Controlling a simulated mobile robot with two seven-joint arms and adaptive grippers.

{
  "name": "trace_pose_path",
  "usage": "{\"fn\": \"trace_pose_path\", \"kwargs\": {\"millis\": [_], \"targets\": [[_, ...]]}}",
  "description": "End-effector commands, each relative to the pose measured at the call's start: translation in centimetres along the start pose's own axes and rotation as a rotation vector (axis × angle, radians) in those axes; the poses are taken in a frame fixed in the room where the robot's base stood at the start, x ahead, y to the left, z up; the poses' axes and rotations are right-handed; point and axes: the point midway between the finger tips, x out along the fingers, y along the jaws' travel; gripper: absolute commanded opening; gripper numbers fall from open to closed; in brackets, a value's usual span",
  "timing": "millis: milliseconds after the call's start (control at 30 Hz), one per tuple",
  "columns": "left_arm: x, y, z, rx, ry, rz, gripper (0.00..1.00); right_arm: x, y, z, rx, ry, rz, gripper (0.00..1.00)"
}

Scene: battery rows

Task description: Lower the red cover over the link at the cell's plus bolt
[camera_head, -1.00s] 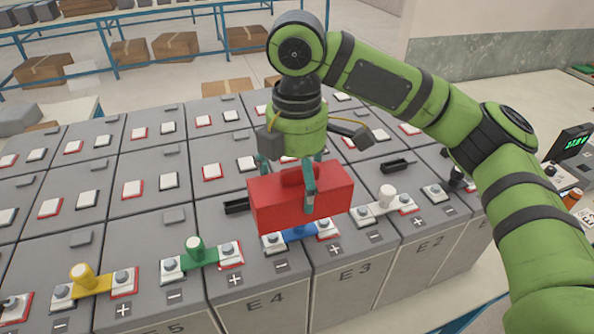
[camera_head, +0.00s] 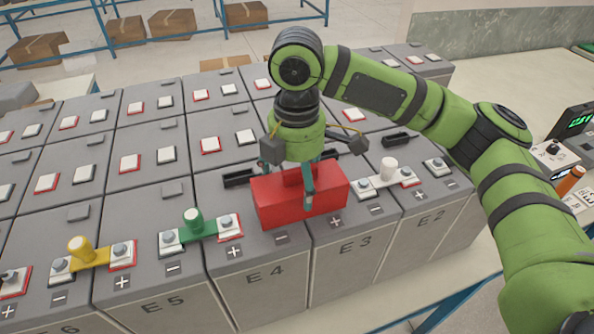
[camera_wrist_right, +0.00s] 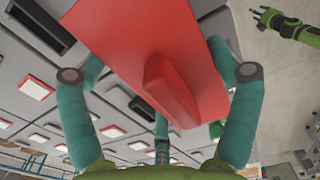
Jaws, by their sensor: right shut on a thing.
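The red cover (camera_head: 330,201) is a box with a raised ridge on top. My right gripper (camera_head: 301,190) is shut on that ridge from above. The cover sits level at the front edge of cells E4 (camera_head: 264,271) and E3 (camera_head: 355,246), just behind the minus mark of E4 and the plus mark of E3. It hides the link and bolts there. I cannot tell whether it touches the cell tops. In the right wrist view the cover (camera_wrist_right: 110,30) fills the middle between the fingers. My left gripper (camera_wrist_right: 272,20) shows there at top right, fingers apart and empty.
Black clips (camera_head: 240,178) lie behind the cover. A meter (camera_head: 574,125) stands at the right.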

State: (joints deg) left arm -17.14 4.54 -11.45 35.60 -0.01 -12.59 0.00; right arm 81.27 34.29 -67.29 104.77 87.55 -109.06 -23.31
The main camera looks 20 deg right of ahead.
Motion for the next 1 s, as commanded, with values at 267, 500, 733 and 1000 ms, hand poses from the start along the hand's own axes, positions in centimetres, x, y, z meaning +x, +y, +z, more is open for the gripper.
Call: {"fn": "trace_pose_path", "kwargs": {"millis": [267,500,733,1000], "targets": [[0.11,-0.04,0.0,-0.001,0.0,-0.001,0.5,0.55,-0.02,0.01,-0.001,0.0,0.0,0.56],[0.11,-0.04,0.02,0.0,0.0,-0.001,0.5,0.54,-0.01,0.01,0.0,0.0,0.0,0.97],[0.11,-0.04,0.05,0.0,-0.001,-0.001,0.5,0.53,-0.01,0.01,0.0,0.0,0.0,1.0],[0.1,-0.25,0.36,0.001,-0.005,-0.003,0.5,-0.43,0.07,-0.03,0.001,0.001,0.003,1.0]]}}
